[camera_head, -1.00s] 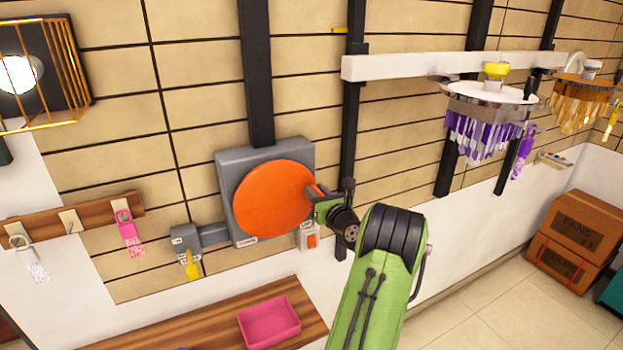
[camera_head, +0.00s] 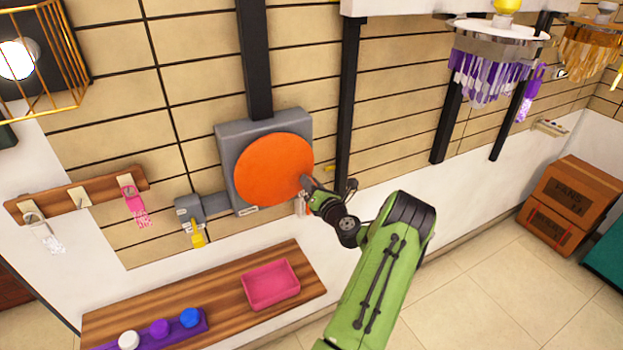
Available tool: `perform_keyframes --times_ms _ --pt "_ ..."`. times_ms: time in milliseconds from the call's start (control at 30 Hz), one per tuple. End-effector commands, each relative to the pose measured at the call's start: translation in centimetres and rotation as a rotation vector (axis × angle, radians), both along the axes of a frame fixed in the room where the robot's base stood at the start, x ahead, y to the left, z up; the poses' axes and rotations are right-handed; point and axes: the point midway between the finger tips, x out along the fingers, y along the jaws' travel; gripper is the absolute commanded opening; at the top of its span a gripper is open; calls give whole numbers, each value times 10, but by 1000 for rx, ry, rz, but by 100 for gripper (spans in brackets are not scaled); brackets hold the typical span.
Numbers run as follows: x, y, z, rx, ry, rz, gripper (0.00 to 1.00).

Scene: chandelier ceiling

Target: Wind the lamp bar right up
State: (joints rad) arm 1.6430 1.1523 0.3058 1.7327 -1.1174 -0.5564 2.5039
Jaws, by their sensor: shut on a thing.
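The winding wheel is a large orange disc (camera_head: 272,170) on a grey wall box (camera_head: 297,123). My gripper (camera_head: 307,184) is at the disc's lower right edge, shut on its handle. The handle is mostly hidden by the jaws. The white lamp bar (camera_head: 410,7) runs along the top edge of the view and is partly cut off. A lamp with purple and white fringe (camera_head: 487,78) hangs from it, with an amber-fringed lamp (camera_head: 582,48) farther right.
Below is a wooden shelf (camera_head: 225,298) with a pink tray (camera_head: 270,284). A hook rail (camera_head: 78,197) is at left. Cardboard boxes (camera_head: 568,200) stand at right; the floor between is clear.

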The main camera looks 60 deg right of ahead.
Motion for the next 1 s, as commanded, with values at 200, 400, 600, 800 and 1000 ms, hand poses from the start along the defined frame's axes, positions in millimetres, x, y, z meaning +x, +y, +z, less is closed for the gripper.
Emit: perform_keyframes --times_ms 200,400,600,800,1000 --pt "-4 -1 -9 21 5 -8 0" --pt "-3 -1 -10 23 5 -8 0" --pt "-3 0 -9 22 4 -7 40" --pt "-1 0 -6 19 -1 -4 52" --pt "-4 3 -6 19 -4 -2 52"
